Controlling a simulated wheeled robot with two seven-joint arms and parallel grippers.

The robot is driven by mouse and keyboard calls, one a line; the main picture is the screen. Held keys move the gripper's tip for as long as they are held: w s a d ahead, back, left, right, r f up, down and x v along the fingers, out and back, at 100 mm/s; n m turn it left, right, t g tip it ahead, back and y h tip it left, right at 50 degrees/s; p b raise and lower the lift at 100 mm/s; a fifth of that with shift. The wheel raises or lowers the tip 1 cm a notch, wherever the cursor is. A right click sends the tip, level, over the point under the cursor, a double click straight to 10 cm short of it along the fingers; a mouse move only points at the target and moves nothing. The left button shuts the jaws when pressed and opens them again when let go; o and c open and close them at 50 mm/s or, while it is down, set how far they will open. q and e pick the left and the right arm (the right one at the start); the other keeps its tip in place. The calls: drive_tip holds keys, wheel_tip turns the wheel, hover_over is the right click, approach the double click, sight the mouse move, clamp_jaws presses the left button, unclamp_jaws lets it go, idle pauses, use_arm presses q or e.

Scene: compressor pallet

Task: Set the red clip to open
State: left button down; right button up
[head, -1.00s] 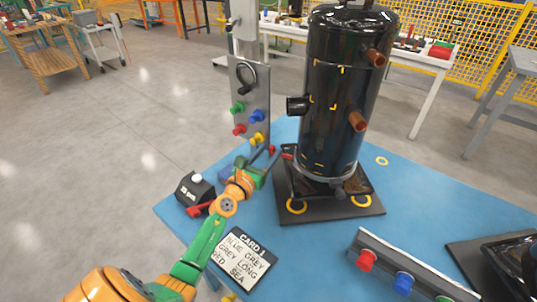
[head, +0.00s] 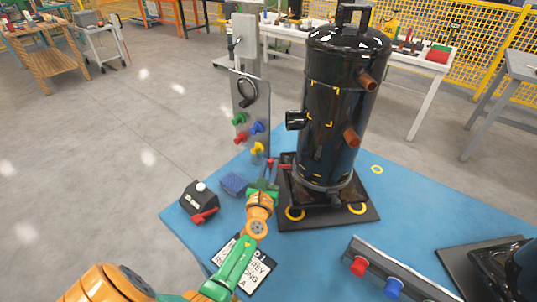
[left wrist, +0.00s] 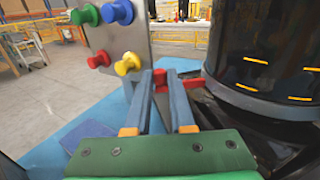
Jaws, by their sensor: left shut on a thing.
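The red clip (head: 284,166) is at the left edge of the black compressor's base, near the foot of the tall black cylinder (head: 336,110). My left gripper (head: 268,178) is at the clip from its left front. In the left wrist view, the two blue-grey fingers (left wrist: 166,92) reach forward, and red parts of the clip (left wrist: 190,80) show between and just right of their tips. The jaws are closed on the clip, though a gap shows between the fingers. The fingers partly hide the clip, so its exact setting cannot be told. My right gripper is not in view.
A grey panel (head: 238,92) with green, blue, red and yellow knobs stands close behind the gripper. A black box (head: 199,200) with a white button and red lever is to the left, beside a blue block (head: 233,184). A printed card (head: 262,272) lies under my arm.

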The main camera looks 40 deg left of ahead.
use_arm(q)
drive_tip(key=shift+s+d+n+g+y, duration=0.2)
drive_tip(key=shift+n+g+y, duration=0.25)
drive_tip(key=shift+y, duration=0.35)
drive_tip(key=c, duration=0.8)
unclamp_jaws()
drive_tip(key=shift+o, duration=0.2)
drive_tip(key=shift+d, duration=0.1)
drive_tip(key=v, duration=0.7)
drive_tip(key=shift+s+f, duration=0.1)
